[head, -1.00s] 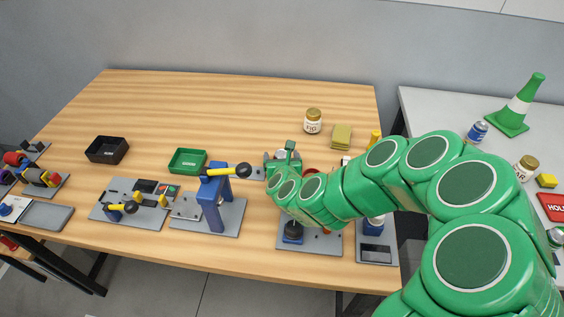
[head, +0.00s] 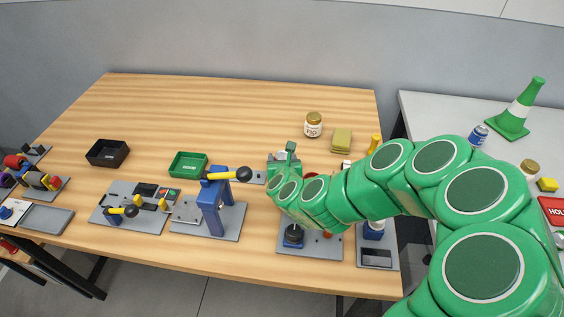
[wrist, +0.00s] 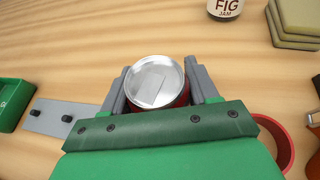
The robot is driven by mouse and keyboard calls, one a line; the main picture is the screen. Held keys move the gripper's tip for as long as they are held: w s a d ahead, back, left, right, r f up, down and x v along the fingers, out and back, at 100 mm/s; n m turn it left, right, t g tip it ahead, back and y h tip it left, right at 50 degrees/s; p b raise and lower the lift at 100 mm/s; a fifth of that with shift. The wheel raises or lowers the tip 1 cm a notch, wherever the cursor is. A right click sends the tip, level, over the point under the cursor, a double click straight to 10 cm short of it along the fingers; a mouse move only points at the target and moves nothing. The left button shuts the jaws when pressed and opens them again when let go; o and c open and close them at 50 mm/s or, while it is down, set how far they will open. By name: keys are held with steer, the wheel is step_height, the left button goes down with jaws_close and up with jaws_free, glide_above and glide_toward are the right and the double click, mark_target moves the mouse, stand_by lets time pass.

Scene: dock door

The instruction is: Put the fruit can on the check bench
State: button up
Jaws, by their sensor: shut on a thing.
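The can (wrist: 157,83), with a silver lid and a red side, sits between the two grey jaws of my gripper (wrist: 157,90) in the wrist view. The jaws are shut on it, one on each side. Its label is hidden, and I cannot tell whether its base touches the wood. In the head view my gripper (head: 284,157) is over the right part of the wooden bench (head: 220,105), and my arm hides most of what is below it. No sign in view names the check bench.
A fig jam jar (head: 313,125) and yellow-green pads (head: 341,141) stand behind my gripper. A red ring (wrist: 283,143) lies close on its right. A green tray (head: 188,165), a blue lever stand (head: 212,205) and a black tray (head: 108,153) are leftward. The bench's back left is clear.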

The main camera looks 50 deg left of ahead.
step_height(320, 180, up, 9)
stand_by(0.5)
